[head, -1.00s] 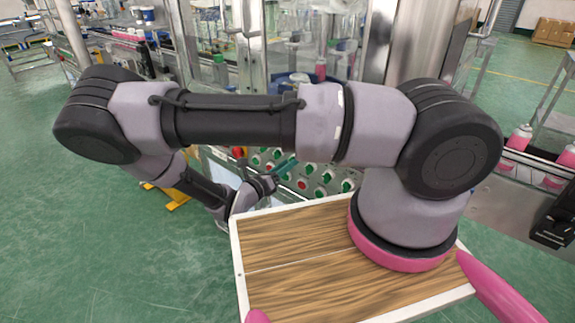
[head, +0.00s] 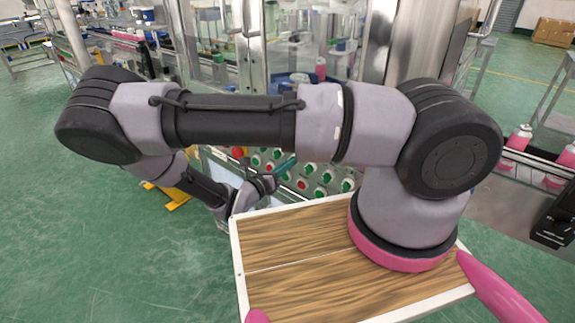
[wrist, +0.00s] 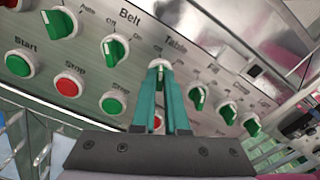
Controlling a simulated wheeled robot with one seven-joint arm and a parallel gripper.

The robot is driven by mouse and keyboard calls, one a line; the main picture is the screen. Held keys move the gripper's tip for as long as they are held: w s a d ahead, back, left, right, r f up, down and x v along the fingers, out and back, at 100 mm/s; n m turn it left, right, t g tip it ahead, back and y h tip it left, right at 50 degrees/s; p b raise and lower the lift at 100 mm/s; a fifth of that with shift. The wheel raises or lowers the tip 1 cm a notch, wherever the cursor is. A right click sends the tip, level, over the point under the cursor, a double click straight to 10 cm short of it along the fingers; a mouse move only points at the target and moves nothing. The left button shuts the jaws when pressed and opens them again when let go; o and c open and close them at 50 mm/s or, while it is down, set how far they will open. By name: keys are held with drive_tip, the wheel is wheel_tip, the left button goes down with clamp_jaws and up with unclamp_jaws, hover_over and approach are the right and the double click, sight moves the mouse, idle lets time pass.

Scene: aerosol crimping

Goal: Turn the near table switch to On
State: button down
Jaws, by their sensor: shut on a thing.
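In the wrist view, the table switch (wrist: 159,64) sits just below the "Table" label, its white collar showing between my fingertips. My gripper (wrist: 160,73) has its teal fingers closed around this switch. The fingers hide the knob, so I cannot read its position. In the head view, my gripper (head: 286,167) reaches the control panel (head: 326,178) from the left, and the switch there is hidden behind it.
In the wrist view, the green belt switch (wrist: 113,48) is left of my fingers and another green switch (wrist: 198,96) is close on the right. A green start button (wrist: 18,64) and a red stop button (wrist: 67,87) lie lower left.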

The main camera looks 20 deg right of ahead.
drive_tip(key=m, duration=1)
drive_tip(key=shift+m, duration=0.4)
idle(0.4)
drive_tip(key=c, duration=0.9)
unclamp_jaws()
drive_tip(key=shift+c, duration=0.2)
drive_tip(key=shift+s, duration=0.1)
drive_tip(key=v, duration=1)
drive_tip(key=shift+s+a, duration=0.2)
drive_tip(key=shift+a, duration=0.15)
